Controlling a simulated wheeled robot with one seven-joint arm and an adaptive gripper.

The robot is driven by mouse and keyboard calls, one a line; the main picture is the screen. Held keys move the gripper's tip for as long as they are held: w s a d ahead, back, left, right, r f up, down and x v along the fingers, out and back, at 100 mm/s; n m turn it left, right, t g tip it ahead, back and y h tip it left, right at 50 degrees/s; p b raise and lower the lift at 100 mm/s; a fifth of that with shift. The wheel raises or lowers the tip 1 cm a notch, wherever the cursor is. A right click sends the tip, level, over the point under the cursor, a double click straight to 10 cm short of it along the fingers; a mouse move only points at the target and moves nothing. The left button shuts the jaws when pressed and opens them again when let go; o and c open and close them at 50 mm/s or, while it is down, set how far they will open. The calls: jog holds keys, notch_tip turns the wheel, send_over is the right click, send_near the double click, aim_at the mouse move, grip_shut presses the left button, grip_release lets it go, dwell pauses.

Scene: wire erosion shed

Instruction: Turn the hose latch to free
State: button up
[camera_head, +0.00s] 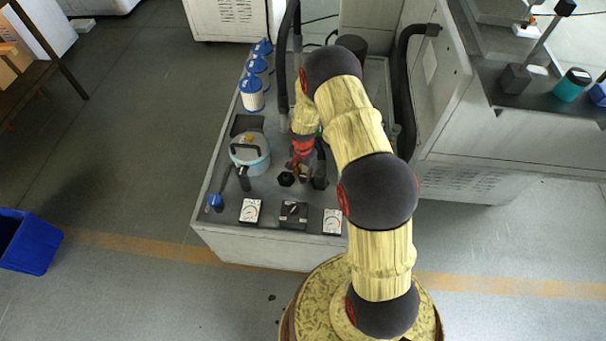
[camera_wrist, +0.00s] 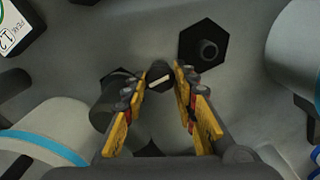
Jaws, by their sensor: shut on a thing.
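The hose latch appears to be the small dark knob with a pale stripe (camera_wrist: 159,76) between my fingertips in the wrist view. My gripper (camera_wrist: 161,86) has yellow fingers on either side of the knob and is shut on it. The lower part of the knob and its mount are hard to make out. In the head view, my gripper (camera_head: 301,172) is low over the grey top of the machine cabinet (camera_head: 232,190), and the latch cannot be made out there.
A black hexagonal fitting (camera_wrist: 207,47) stands close to my right finger. A dark cylinder (camera_wrist: 108,104) is beside my left finger. A lidded canister (camera_head: 250,153), filters (camera_head: 251,95), two gauges (camera_head: 250,211) and a switch box (camera_head: 293,214) stand on the cabinet. A black hose (camera_head: 404,90) rises behind my arm.

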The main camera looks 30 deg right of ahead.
jog(key=c, duration=0.3)
jog(key=shift+n, duration=0.4)
jog(key=n, duration=0.3)
jog(key=shift+n, duration=0.4)
jog(key=n, duration=0.4)
jog(key=shift+b, duration=0.35)
jog(key=n, duration=0.9)
jog(key=o, duration=1.1)
